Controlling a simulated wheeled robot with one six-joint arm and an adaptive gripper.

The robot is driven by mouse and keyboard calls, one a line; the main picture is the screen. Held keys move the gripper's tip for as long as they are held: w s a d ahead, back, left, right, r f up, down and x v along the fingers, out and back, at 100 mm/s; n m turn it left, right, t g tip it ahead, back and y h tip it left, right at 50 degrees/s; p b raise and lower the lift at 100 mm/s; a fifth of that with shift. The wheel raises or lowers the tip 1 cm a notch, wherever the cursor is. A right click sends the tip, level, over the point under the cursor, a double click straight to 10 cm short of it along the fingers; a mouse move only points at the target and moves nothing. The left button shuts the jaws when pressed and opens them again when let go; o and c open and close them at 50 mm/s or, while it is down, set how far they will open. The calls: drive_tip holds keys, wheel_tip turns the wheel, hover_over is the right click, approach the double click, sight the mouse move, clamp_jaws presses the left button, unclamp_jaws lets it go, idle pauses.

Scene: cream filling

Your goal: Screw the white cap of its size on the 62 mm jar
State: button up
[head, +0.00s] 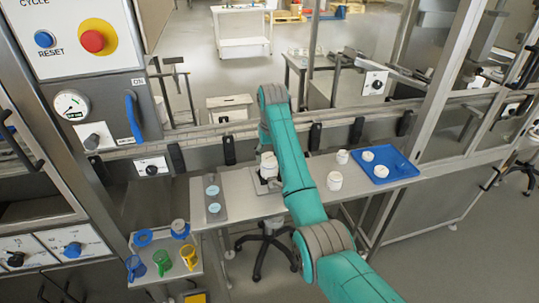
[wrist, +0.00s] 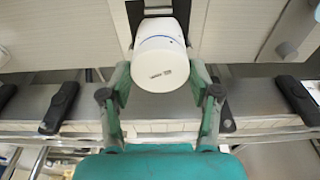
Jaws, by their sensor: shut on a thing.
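In the wrist view my gripper (wrist: 158,84) has its two fingers closed on either side of a white cap (wrist: 160,62), whose round face carries small dark print. Beyond the cap is a white cylindrical body with a blue line, apparently a jar (wrist: 158,26). I cannot tell whether the cap is seated on it or just in front of it. In the head view my gripper (head: 268,180) is at the grey plate on the bench, partly hidden by my arm, with a white piece (head: 268,160) showing there. The jar's size mark cannot be read.
White jars (head: 334,181) stand right of my arm on the bench. A blue tray (head: 407,172) holds white caps (head: 381,171). A grey strip with pale discs (head: 213,190) lies left. A low side shelf (head: 155,268) holds coloured cups. A rail runs behind the bench.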

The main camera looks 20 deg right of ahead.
drive_tip(key=shift+f, duration=0.45)
idle(0.6)
drive_tip(key=shift+c, duration=1.2)
drive_tip(key=m, duration=0.5)
drive_tip(key=shift+a+m+h, duration=0.1)
drive_tip(key=shift+m+h, duration=0.3)
drive_tip(key=shift+m, duration=0.5)
drive_tip(key=m, duration=0.4)
drive_tip(key=shift+w+m+g+h, duration=0.1)
drive_tip(key=shift+m+g+h, duration=0.2)
drive_tip(key=shift+g+h, duration=0.1)
drive_tip(key=shift+a+m, duration=0.1)
drive_tip(key=shift+m, duration=0.2)
drive_tip(key=m, duration=0.5)
drive_tip(key=shift+w+g, duration=0.1)
drive_tip(key=shift+g, duration=0.3)
